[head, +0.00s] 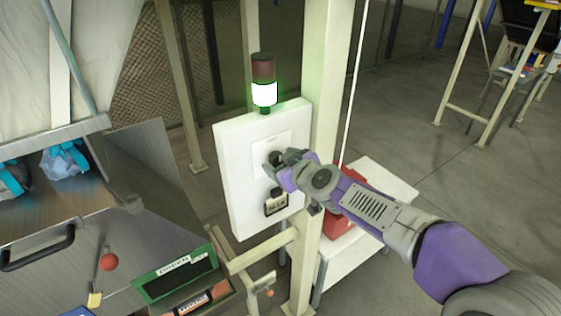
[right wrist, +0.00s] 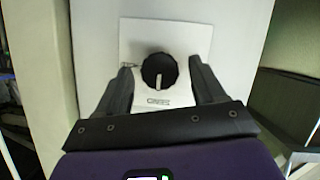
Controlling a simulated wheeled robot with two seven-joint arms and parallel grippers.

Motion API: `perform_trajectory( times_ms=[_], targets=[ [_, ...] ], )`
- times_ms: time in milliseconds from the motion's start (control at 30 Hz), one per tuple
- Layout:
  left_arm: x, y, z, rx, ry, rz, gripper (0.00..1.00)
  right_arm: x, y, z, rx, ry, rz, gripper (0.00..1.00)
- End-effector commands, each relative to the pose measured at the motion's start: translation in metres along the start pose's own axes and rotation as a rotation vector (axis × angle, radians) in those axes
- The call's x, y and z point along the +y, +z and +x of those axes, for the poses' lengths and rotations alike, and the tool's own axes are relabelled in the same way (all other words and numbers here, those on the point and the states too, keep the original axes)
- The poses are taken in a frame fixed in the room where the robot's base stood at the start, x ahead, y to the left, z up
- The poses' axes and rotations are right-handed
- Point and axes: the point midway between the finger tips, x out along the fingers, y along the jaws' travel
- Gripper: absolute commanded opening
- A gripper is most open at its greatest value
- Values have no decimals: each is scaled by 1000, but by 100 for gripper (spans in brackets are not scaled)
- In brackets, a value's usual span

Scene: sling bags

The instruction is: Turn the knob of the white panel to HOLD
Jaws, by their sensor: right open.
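The white panel (head: 236,160) stands upright on a cream post, with a stack light (head: 264,82) lit green on its top. In the right wrist view the round black knob (right wrist: 159,71) sits on a paler plate (right wrist: 140,34) of the panel. Its white pointer mark points down toward a small label (right wrist: 158,102) that I cannot read surely. Another small marking is at the knob's left. My right gripper (head: 274,161) is at the panel, open, with one finger on each side of the knob; I cannot tell whether they touch it. My left gripper is not in view.
A small dark box (head: 276,204) is on the panel's lower part. A red case (head: 340,220) on a white table (head: 385,181) stands behind my right arm. A metal chute (head: 150,165) and a green-framed bin (head: 175,276) are at the left. Open floor lies at the right.

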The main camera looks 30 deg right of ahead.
Motion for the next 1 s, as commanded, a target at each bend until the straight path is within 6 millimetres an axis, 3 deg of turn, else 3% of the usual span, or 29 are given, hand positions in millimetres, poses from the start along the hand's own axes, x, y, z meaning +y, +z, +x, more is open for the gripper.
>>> perform_trajectory(
  times_ms=[367, 733, 1000],
  targets=[
    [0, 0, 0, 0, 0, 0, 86, 0, 0, 7, 0, -1, -1, 69],
    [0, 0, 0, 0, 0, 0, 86, 0, 0, 7, -1, 0, -1, 15],
    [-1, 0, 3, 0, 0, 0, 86, 0, 1, 7, 0, -8, 22, 13]
  ],
)
